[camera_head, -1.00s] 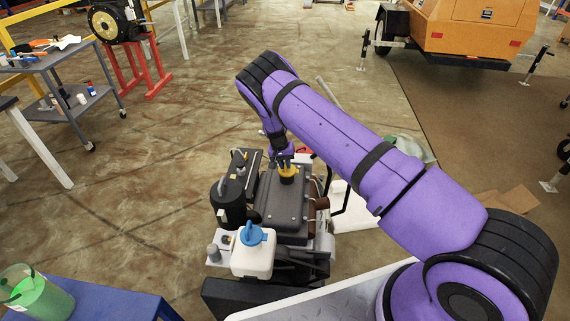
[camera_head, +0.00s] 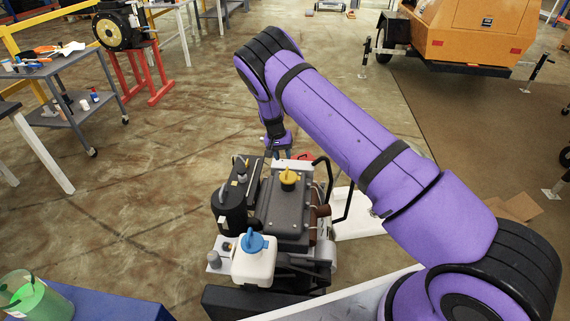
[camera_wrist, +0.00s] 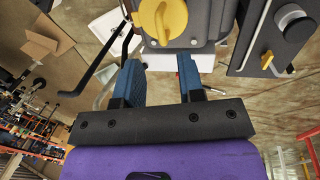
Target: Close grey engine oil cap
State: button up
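The engine (camera_head: 285,212) has a dark grey top cover, which also shows at the top of the wrist view (camera_wrist: 205,22). A yellow cap (camera_head: 289,177) with a raised grip bar sits on this cover; it appears large in the wrist view (camera_wrist: 162,20). I see no clearly grey oil cap; whether the yellow cap is tight I cannot tell. My gripper (camera_wrist: 160,75) is open and empty, its two blue-padded fingers apart. In the wrist view the cap lies beyond the fingertips, not between them. In the head view my gripper (camera_head: 280,150) is behind the engine, clear of the cap.
A white bottle with a blue cap (camera_head: 254,262) stands at the engine's front. A black cylinder (camera_head: 232,205) is at its left. A black bent bar (camera_head: 328,178) rises at its right. A grey cart (camera_head: 65,100) with tools stands at left. Floor left of the engine is open.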

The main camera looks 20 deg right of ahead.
jog(key=shift+v, duration=1.1)
jog(key=s+d+r+t+y, duration=0.15)
jog(key=s+r, duration=0.35)
jog(key=r, duration=0.7)
jog(key=s+d+r+y, duration=0.15)
jog(key=s+r, duration=0.25)
jog(key=r, duration=0.8)
jog(key=s+d+r+t, duration=0.15)
jog(key=s+r, duration=0.35)
jog(key=r, duration=0.7)
jog(key=s+d+r+n+t, duration=0.1)
jog(key=s+r, duration=0.5)
jog(key=s, duration=0.2)
jog(key=s+d+r+n, duration=0.1)
jog(key=s+d+r, duration=0.1)
jog(key=s+r, duration=0.5)
jog(key=s+f+n+t, duration=0.1)
jog(key=s+n+t, duration=0.1)
jog(key=s, duration=1.8)
jog(key=shift+s+d+f+h, duration=0.2)
jog(key=shift+d+h, duration=0.15)
jog(key=shift+h, duration=0.05)
